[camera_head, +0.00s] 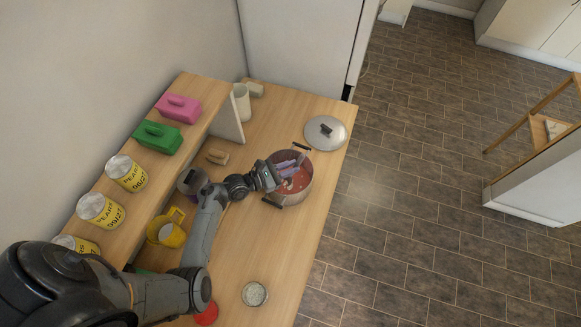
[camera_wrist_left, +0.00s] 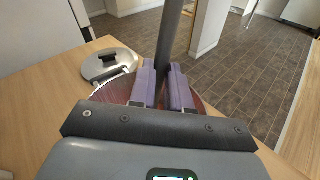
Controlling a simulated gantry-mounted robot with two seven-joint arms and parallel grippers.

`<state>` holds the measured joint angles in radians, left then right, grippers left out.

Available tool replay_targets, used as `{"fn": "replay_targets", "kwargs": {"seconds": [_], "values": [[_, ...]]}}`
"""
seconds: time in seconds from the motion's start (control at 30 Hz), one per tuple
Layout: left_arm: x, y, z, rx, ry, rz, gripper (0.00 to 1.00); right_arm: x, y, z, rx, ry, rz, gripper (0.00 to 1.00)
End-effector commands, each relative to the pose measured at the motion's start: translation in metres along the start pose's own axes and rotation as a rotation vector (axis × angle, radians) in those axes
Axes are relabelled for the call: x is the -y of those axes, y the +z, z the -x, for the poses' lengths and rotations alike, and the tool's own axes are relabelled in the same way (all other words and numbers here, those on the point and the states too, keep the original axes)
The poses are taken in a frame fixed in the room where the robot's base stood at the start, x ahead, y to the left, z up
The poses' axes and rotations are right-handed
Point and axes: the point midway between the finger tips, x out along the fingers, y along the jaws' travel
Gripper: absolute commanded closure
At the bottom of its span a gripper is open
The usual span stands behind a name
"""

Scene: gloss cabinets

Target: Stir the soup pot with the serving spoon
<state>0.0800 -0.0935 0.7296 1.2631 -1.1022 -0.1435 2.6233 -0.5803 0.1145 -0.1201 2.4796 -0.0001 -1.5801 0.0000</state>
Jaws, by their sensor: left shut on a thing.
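The soup pot (camera_head: 292,190) stands on the wooden counter with reddish soup inside. My left gripper (camera_head: 298,167) is over the pot. In the left wrist view its two purple fingers (camera_wrist_left: 163,88) are shut on a dark upright handle, which I take to be the serving spoon (camera_wrist_left: 170,35). The spoon's lower end is hidden behind the fingers, so I cannot tell how deep it sits in the soup. The pot's rim and soup show behind the fingers in the left wrist view (camera_wrist_left: 113,91). My right gripper is in neither view.
A metal lid (camera_head: 325,134) lies beyond the pot near the counter's edge. A yellow mug (camera_head: 172,235), a grey pot-like container (camera_head: 191,181) and a small round jar (camera_head: 255,294) stand nearby. Labelled cans (camera_head: 126,172) and a green box (camera_head: 157,137) line the raised shelf.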

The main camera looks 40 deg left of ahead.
Motion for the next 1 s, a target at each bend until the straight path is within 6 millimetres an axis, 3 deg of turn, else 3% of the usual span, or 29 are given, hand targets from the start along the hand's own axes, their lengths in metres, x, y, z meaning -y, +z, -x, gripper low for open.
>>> {"fn": "replay_targets", "kwargs": {"seconds": [0.27, 0.63, 1.0], "values": [[0.0, 0.0, -0.002, 0.001, 0.0, 0.0, 1.0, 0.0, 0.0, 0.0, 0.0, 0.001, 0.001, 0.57], [-0.008, 0.003, -0.026, 0.0, -0.001, -0.001, 1.0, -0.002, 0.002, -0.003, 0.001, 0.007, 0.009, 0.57], [-0.026, -0.003, -0.008, -0.001, 0.0, -0.001, 1.0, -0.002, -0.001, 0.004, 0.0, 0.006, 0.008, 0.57]]}}
